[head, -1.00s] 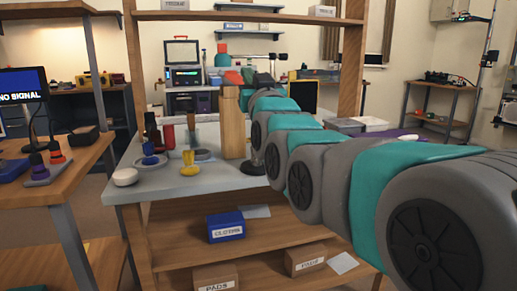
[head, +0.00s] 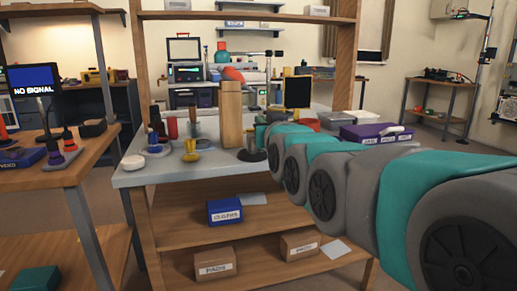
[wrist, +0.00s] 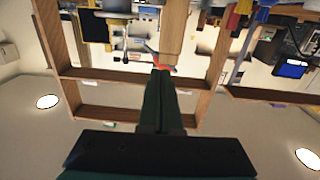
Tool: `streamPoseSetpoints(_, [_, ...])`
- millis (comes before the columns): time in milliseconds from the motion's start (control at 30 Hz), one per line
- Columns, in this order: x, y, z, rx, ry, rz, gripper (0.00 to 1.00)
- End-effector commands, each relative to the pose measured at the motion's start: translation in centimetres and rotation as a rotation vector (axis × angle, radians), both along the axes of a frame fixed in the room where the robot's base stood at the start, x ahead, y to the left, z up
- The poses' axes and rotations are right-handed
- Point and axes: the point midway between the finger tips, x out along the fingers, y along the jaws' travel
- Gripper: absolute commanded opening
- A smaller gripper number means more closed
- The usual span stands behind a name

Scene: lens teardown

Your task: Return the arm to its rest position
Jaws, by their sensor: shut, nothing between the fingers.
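My arm (head: 335,185) reaches in from the right of the head view toward the grey-topped bench (head: 135,178). Its far end is foreshortened, and my gripper is hidden behind the arm links there. In the wrist view my gripper (wrist: 160,74) shows as two dark green fingers, shut together with nothing between them. The wrist view is upside down, with shelf frames and the ceiling around the fingers.
On the bench stand a tall wooden block (head: 231,115), a yellow cup (head: 190,152), a white round dish (head: 133,162) and a purple box (head: 372,133) beside the arm. A blue box (head: 225,211) sits on the shelf below. A side table (head: 75,172) stands left.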

Motion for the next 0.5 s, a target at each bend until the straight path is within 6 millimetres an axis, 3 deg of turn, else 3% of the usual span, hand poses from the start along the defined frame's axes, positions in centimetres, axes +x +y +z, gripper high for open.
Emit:
streamPoseSetpoints(167, [-1.8, -2.1, -6.6, -0.051, 0.215, -0.024, 0.0])
streamPoseSetpoints(267, [-4.1, -3.9, -11.9, -0.088, 0.392, -0.044, 0.0])
streamPoseSetpoints(367, [-7.9, -6.0, -17.4, -0.124, 0.595, -0.068, 0.0])
streamPoseSetpoints(500, [-14.4, -8.7, -24.1, -0.161, 0.875, -0.102, 0.0])
